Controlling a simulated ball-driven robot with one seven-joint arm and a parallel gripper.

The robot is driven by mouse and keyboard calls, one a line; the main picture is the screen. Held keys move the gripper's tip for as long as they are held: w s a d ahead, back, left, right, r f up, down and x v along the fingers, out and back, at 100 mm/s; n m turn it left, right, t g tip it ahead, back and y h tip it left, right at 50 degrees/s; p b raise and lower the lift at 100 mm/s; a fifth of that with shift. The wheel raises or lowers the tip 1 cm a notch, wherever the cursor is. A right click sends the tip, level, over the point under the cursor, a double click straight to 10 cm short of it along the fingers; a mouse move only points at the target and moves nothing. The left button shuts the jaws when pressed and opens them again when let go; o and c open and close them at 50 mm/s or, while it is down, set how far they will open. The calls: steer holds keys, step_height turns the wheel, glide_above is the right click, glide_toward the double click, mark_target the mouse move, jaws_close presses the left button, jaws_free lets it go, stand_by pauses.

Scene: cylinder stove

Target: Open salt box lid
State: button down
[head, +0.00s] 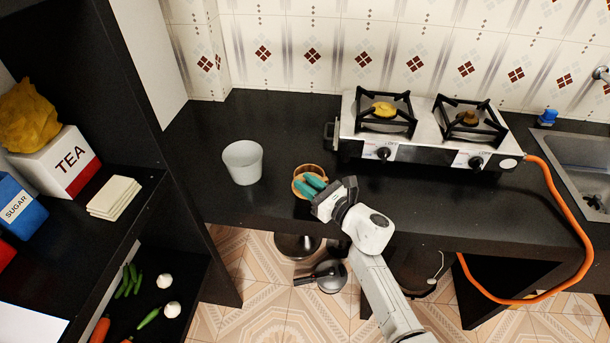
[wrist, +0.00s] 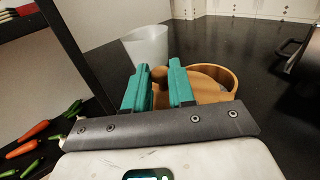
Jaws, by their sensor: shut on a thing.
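The salt box is a small round wooden box (head: 308,171) near the front edge of the black counter, right of the white cup. My gripper (head: 309,184) is over it, its teal fingers covering part of it. In the wrist view the box's curved rim (wrist: 232,76) shows right of the fingers, with a lighter wooden surface inside that looks like the lid (wrist: 205,90). My gripper (wrist: 159,80) is shut on a round brown knob (wrist: 159,74) between the fingertips. The fingers hide the knob's base, and I cannot tell whether the lid is raised.
A white cup (head: 242,162) stands left of the box. A two-burner stove (head: 430,145) is at the back right, with an orange hose (head: 560,190) beside it. A dark shelf (head: 150,190) with a tea box (head: 62,162) stands at the left.

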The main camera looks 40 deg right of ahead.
steer(key=n+y, duration=0.1)
steer(key=s+n+y, duration=0.1)
steer(key=y, duration=0.1)
steer(key=shift+s+d+f+b, duration=0.1)
steer(key=shift+s+d+b, duration=0.1)
steer(key=shift+b, duration=0.2)
steer(key=shift+s+d+n+g+y+b, duration=0.1)
steer(key=shift+s+n+g+y+b, duration=0.25)
steer(key=shift+y, duration=0.3)
steer(key=shift+a+n+g+y+b, duration=0.1)
steer(key=shift+n+g+y+b, duration=0.1)
steer(key=shift+n+y+b, duration=0.3)
steer(key=shift+s+d+n+g+y+b, duration=0.1)
steer(key=shift+s+n+g+y+b, duration=0.2)
steer(key=shift+y, duration=0.45)
steer(key=c, duration=1)
jaws_free()
steer(key=b+v, duration=0.2)
steer(key=v, duration=0.8)
steer(key=shift+s+d, duration=0.15)
steer(key=shift+s, duration=0.15)
